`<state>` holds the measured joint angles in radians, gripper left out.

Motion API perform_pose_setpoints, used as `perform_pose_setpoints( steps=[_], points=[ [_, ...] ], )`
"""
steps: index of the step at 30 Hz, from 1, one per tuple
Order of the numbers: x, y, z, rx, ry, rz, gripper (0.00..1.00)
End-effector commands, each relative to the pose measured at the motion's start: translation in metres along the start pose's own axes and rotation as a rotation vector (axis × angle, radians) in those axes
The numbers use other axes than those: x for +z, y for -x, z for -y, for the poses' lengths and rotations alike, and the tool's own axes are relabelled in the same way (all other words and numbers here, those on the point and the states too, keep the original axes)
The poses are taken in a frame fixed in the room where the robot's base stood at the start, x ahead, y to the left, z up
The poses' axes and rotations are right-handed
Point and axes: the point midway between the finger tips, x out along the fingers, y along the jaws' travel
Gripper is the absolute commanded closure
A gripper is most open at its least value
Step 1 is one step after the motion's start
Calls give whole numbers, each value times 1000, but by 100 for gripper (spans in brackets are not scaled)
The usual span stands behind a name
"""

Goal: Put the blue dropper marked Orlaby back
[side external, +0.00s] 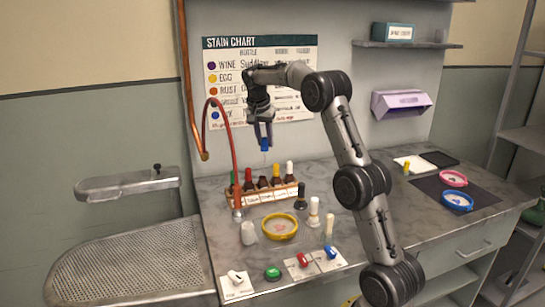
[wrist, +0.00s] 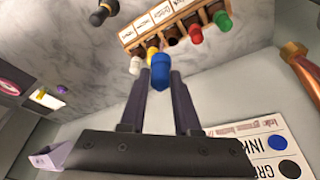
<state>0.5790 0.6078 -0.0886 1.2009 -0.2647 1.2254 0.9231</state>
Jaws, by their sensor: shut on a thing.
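The blue dropper (side external: 264,145) hangs from my gripper (side external: 263,130), high above the counter in front of the stain chart. In the wrist view the dropper's blue rubber bulb (wrist: 160,72) sits between my two fingers, which are shut on it. No Orlaby lettering can be read. The wooden rack (side external: 265,196) stands on the counter below, holding a row of brown bottles with green, red, yellow and white tops. The middle brown bottle (side external: 262,183) has no coloured top; it also shows in the wrist view (wrist: 172,40). The rack's small labels are too blurred to read.
The stain chart (side external: 225,58) is on the wall, partly behind my arm. A red hose (side external: 232,140) arches left of the rack. Several coloured items lie at the front.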

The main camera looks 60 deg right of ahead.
Motion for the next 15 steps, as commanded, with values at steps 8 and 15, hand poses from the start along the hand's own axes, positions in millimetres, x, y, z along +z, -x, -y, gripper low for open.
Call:
perform_pose_setpoints(
  steps=[8,15],
  points=[
    [-32,-22,25,3,-16,-36,100],
    [-31,-37,26,-3,-21,-67,100]
  ],
)
